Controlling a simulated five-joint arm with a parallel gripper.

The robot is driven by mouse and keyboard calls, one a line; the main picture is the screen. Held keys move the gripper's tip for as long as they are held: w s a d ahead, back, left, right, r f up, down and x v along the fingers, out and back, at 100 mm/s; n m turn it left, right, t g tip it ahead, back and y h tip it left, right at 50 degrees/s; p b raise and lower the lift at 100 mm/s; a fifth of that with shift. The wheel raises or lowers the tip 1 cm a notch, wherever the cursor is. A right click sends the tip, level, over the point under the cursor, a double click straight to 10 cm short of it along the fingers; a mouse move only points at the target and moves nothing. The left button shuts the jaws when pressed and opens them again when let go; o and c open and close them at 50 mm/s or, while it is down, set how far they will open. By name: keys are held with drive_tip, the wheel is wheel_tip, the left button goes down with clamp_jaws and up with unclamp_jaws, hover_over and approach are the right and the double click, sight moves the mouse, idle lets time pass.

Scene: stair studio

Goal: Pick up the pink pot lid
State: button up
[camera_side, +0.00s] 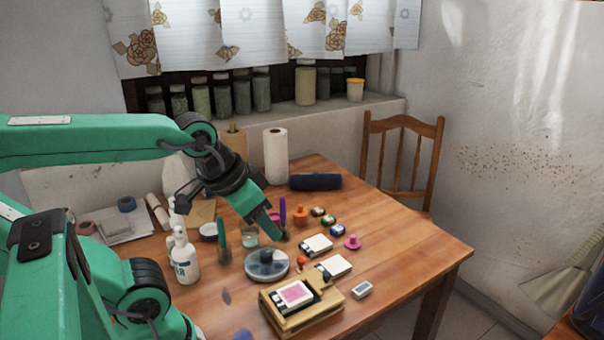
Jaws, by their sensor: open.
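A small pink piece with a raised knob (352,242), which looks like the pink pot lid, lies on the wooden table (410,250) right of the middle. Another pink item (273,217) shows partly behind my gripper, and its shape is hard to tell. My gripper (281,236) is open and points down over the middle of the table, close to an upright purple stick (282,211). It is left of the knobbed pink piece and apart from it. The gap between the fingers is hard to make out.
An orange knobbed piece (300,214) and small dark jars (329,220) stand behind the knobbed pink piece. White-topped blocks (334,265), a round grey dish (255,272) and a wooden box (320,312) lie in front. A pump bottle (184,260) stands left. The table's right side is clear.

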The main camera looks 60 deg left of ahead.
drive_tip(key=shift+w+r, duration=0.1)
drive_tip(key=n+g, duration=0.5)
hover_over(353, 236)
wheel_tip(353, 236, down, 16)
drive_tip(key=shift+d, duration=0.15)
drive_tip(key=shift+f, duration=3.9)
